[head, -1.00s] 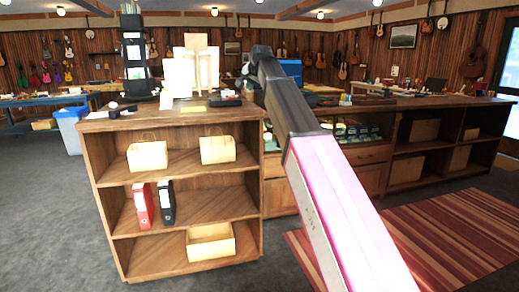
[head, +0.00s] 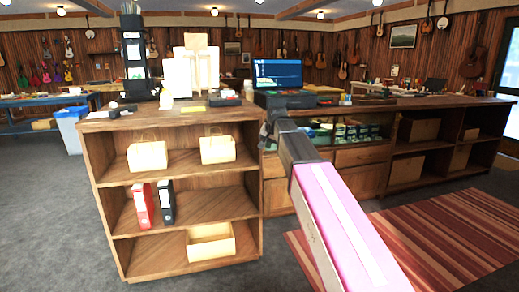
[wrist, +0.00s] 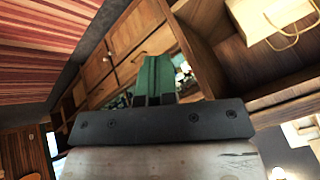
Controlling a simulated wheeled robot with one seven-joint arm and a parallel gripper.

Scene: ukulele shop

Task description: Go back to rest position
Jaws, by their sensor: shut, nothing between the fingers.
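My arm reaches forward from the lower right in the head view, and its far end hangs in front of the wooden counter (head: 160,119). My gripper (wrist: 157,78) shows in the wrist view as two green fingers pressed together, with nothing between them. In the head view the fingers are hard to make out, being small and dark at the end of the arm. The gripper looks clear of the counter front and the shelves, though the exact gap cannot be told.
The open shelf unit holds paper bags (head: 147,155), a red binder (head: 142,206) and a black binder (head: 167,202). A striped rug (head: 430,238) covers the floor at right. Grey floor at left is free.

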